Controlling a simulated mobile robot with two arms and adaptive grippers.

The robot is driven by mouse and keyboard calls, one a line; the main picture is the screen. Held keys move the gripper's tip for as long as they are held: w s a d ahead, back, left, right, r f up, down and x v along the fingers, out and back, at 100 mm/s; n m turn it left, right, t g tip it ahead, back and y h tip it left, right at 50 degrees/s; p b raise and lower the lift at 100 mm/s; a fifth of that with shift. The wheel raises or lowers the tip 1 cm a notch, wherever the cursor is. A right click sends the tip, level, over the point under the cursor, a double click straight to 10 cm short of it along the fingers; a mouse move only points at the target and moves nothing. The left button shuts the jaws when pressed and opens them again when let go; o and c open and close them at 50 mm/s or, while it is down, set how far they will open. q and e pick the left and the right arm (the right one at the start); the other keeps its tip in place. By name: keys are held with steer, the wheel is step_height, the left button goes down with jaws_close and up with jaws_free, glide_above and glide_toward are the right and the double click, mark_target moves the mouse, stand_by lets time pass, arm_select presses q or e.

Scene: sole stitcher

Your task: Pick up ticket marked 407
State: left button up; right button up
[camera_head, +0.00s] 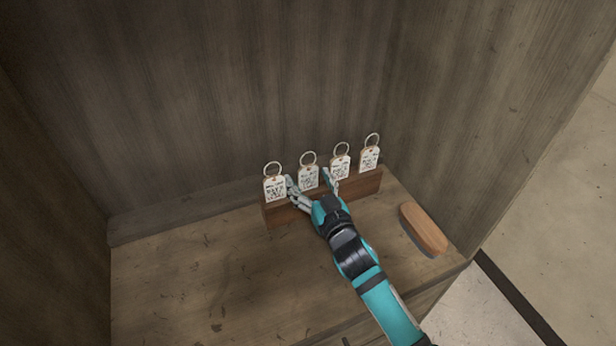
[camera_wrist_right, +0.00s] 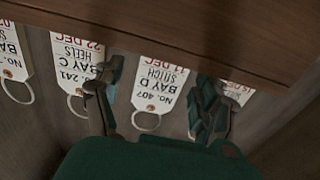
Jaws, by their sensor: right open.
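The ticket marked 407 (camera_wrist_right: 158,62) is a white tag reading BAY D, STITCH, 11 DEC, with a metal ring; it appears upside down in the right wrist view. In the head view it is the second ticket from the left (camera_head: 308,175), upright in a wooden rack (camera_head: 284,213). My right gripper (camera_head: 310,181) is open, with one finger on each side of this ticket. In the right wrist view the fingers (camera_wrist_right: 160,80) stand apart from its edges. My left gripper is out of view.
Other ringed tickets stand close on both sides: one at the left (camera_head: 275,189), two at the right (camera_head: 340,167) (camera_head: 370,158). A wooden brush-like block (camera_head: 424,229) lies right of the rack. Wooden walls enclose the back and sides. The shelf's left part (camera_head: 190,270) is clear.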

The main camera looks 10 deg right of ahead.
steer(key=c, duration=1)
steer(key=shift+o, duration=0.2)
